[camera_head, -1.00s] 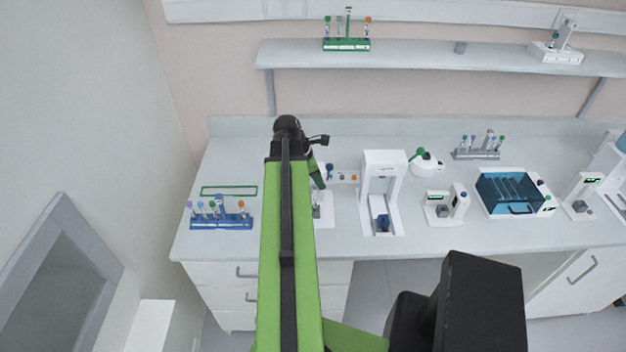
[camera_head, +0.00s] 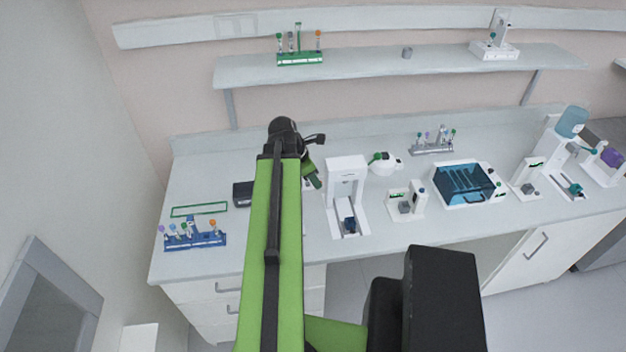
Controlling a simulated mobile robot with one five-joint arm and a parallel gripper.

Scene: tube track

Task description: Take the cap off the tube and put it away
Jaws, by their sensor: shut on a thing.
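My gripper (camera_head: 316,183) is at the end of my green arm, low over the bench and just left of a white upright device. It is small and partly hidden by the arm. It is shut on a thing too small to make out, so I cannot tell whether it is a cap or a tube. A blue rack (camera_head: 208,241) at the bench's left holds several capped tubes (camera_head: 186,229). A grey rack (camera_head: 432,150) at the back and a green rack (camera_head: 300,60) on the shelf also hold tubes.
The white upright device (camera_head: 346,185) stands right of my gripper. A black box (camera_head: 243,194) and a green outlined area (camera_head: 199,210) lie left of my arm. A small white device (camera_head: 405,206) and a blue-lidded box (camera_head: 466,183) stand further right. The back left bench is clear.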

